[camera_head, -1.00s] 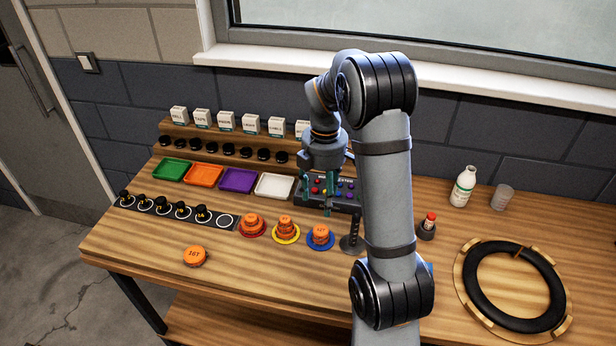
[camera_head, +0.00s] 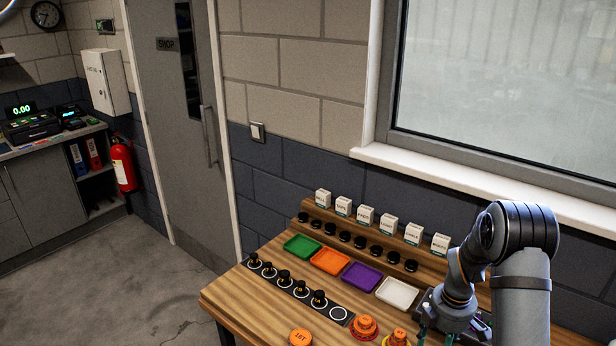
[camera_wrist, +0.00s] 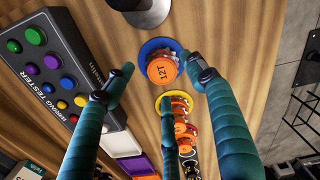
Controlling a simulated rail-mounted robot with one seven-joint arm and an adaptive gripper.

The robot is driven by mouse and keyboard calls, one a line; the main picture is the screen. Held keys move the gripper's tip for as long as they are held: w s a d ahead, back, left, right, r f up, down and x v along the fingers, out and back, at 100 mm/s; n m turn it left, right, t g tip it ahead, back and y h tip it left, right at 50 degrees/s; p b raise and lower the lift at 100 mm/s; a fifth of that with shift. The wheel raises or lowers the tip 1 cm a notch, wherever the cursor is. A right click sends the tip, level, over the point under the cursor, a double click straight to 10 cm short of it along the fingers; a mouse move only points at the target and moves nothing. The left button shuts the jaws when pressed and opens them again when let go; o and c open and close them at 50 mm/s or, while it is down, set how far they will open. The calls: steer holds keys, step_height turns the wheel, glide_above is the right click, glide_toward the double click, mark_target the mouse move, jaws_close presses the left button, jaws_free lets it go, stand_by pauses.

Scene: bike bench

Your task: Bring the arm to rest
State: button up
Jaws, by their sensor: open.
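My arm stands at the lower right of the head view, over the bench. My gripper (camera_head: 436,338) points down beside the white tray, partly cut off by the lower frame edge. In the wrist view its teal fingers (camera_wrist: 160,82) are spread apart with nothing held between them. Past the fingertips, an orange piece marked 12T (camera_wrist: 162,69) sits on a blue disc (camera_wrist: 148,48). The wiring tester box (camera_wrist: 62,72) with coloured buttons lies to the left of the fingers in that view.
Green (camera_head: 302,246), orange (camera_head: 330,261), purple (camera_head: 361,277) and white (camera_head: 397,293) trays line the bench. A black strip with several knobs (camera_head: 301,290) lies in front. Orange pieces (camera_head: 364,326) stand near the arm. Small labelled boxes (camera_head: 366,216) stand behind. Open floor lies left.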

steer(key=shift+s+r, duration=0.15)
steer(key=shift+r, duration=0.95)
steer(key=shift+s+a, duration=0.1)
